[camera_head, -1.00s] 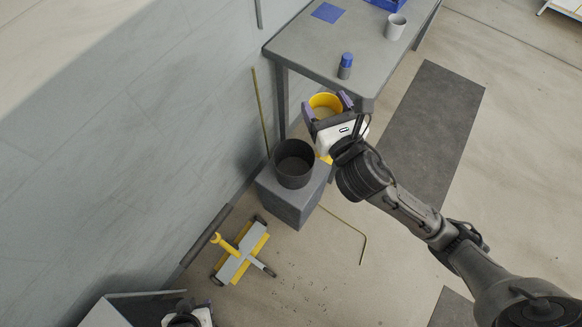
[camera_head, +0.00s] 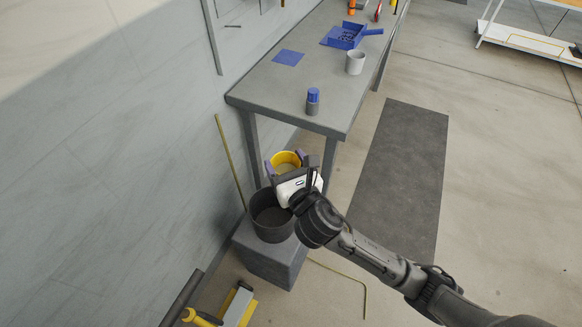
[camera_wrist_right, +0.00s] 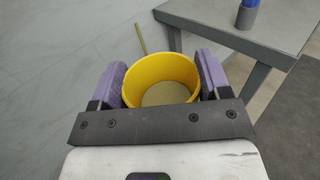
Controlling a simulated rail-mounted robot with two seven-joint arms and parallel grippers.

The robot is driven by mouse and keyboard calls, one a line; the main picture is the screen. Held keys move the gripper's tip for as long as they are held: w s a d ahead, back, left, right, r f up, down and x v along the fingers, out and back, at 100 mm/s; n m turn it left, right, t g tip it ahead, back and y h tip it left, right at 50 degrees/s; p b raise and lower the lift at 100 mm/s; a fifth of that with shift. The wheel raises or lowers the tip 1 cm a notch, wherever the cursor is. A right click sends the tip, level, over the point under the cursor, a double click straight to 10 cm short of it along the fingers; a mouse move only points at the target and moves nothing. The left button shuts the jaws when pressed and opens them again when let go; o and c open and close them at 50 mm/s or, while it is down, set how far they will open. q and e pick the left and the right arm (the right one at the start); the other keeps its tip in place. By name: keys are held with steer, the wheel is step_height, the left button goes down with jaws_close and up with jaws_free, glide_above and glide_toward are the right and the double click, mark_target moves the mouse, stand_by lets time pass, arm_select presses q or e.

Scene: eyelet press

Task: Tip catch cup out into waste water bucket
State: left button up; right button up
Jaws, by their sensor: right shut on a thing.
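The yellow catch cup (camera_head: 285,158) is held upright or nearly so, just behind and slightly right of the bucket's mouth in the head view. My right gripper (camera_head: 284,163) is shut on it, with a purple finger on each side. In the right wrist view the cup (camera_wrist_right: 160,68) sits between the fingers (camera_wrist_right: 162,85), and a dull beige surface shows inside; I cannot tell whether it is liquid or the bottom. The dark waste water bucket (camera_head: 268,225) stands on a grey block (camera_head: 265,262). Its right rim is partly hidden by my gripper. My left gripper is out of view.
A grey table (camera_head: 290,95) stands behind the cup, its near corner close by. The wall (camera_head: 110,170) is left. A yellow-and-grey floor tool (camera_head: 235,305) lies in front.

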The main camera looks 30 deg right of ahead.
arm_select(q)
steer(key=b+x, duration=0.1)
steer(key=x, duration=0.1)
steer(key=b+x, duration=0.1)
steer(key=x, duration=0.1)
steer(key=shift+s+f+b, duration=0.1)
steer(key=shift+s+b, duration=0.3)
arm_select(e)
steer(key=w+d+f+y, duration=0.1)
steer(key=w+f, duration=0.3)
steer(key=f, duration=0.6)
steer(key=w+d+f+n, duration=0.1)
steer(key=w+f, duration=0.4)
steer(key=f, duration=0.6)
steer(key=shift+d+f+y, duration=0.2)
steer(key=shift+f+y, duration=0.05)
steer(key=shift+y, duration=0.15)
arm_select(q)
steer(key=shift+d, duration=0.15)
